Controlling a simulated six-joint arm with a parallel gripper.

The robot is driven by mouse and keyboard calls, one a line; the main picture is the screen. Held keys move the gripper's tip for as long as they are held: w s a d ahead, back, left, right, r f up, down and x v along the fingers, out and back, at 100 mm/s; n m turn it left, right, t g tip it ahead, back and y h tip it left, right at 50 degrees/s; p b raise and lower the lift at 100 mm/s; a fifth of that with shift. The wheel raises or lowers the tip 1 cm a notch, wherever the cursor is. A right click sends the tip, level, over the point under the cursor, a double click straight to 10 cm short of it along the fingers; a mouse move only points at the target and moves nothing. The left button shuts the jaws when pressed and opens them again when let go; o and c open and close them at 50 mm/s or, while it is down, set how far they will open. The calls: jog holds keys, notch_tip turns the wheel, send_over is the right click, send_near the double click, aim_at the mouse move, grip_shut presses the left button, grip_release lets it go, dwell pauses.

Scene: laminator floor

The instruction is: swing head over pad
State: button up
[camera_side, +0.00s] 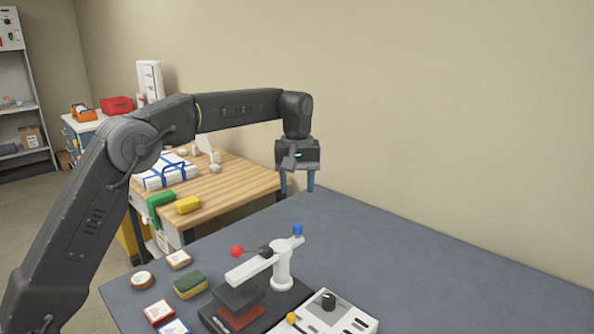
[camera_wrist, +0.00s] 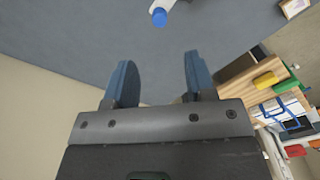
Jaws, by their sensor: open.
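A small press with a white swing arm (camera_side: 252,268) on a white post (camera_side: 283,268) stands on the blue-grey table. The dark flat head (camera_side: 238,298) hangs from the arm's front end. A reddish-brown pad (camera_side: 240,318) shows partly below it; I cannot tell how squarely the head lies over it. A red ball handle (camera_side: 237,251) sticks out beside the arm, and a blue knob (camera_side: 298,230) tops a lever near the post. My gripper (camera_side: 297,188) is open and empty, above and behind the press. The blue knob also shows ahead of the fingers in the wrist view (camera_wrist: 159,17).
A white control box (camera_side: 335,314) with a black dial sits right of the press. A sponge (camera_side: 190,285) and several small patches lie left of it. A wooden bench (camera_side: 235,190) stands behind. The table's right side is clear.

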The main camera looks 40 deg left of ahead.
jog(key=shift+r, duration=1.7)
jog(key=s+d+r+m+t, duration=0.1)
jog(key=s+r+m+t, duration=0.1)
jog(key=s, duration=0.6)
jog(key=s+d+r+m+t, duration=0.1)
jog(key=s+d+r+m, duration=0.15)
jog(key=s, duration=0.55)
jog(key=s+f+m+t, duration=0.1)
jog(key=s+f, duration=0.3)
jog(key=s, duration=0.4)
jog(key=s+f+m+t, duration=0.1)
jog(key=s+f+m, duration=0.2)
jog(key=s+f, duration=0.2)
jog(key=s, duration=0.3)
jog(key=shift+s+d+m+t, duration=0.25)
jog(key=shift+s+m+t, duration=0.05)
jog(key=shift+s+m, duration=0.1)
